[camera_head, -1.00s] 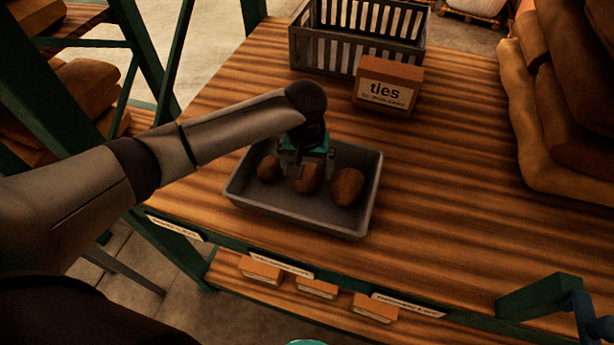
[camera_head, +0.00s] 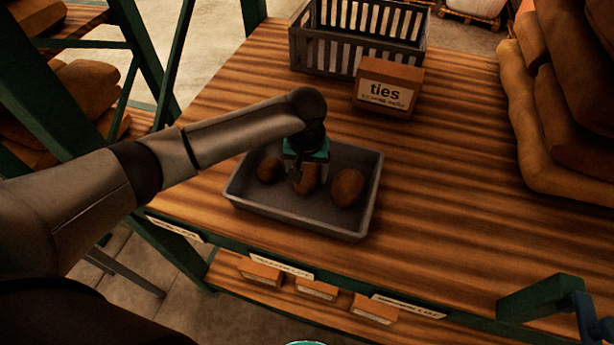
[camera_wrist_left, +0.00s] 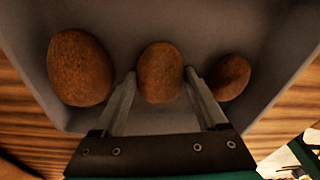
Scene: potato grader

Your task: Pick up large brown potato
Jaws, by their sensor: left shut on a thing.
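Three brown potatoes lie in a grey tray (camera_head: 285,209) on the wooden table. The largest potato (camera_head: 348,188) is at the right in the head view and at the left in the left wrist view (camera_wrist_left: 80,68). The middle potato (camera_head: 309,181) is between the fingers of my left gripper (camera_head: 303,184), which is shut on it; the wrist view shows this potato (camera_wrist_left: 160,72) with a finger at each side. The smallest-looking potato (camera_head: 269,169) is on the other side, close to one finger in the wrist view (camera_wrist_left: 230,77). My right gripper is not in view.
A cardboard box marked "ties" (camera_head: 388,86) stands behind the tray, with a dark slatted crate (camera_head: 360,38) beyond it. Stacked brown sacks (camera_head: 560,100) are at the right. The table right of the tray is clear.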

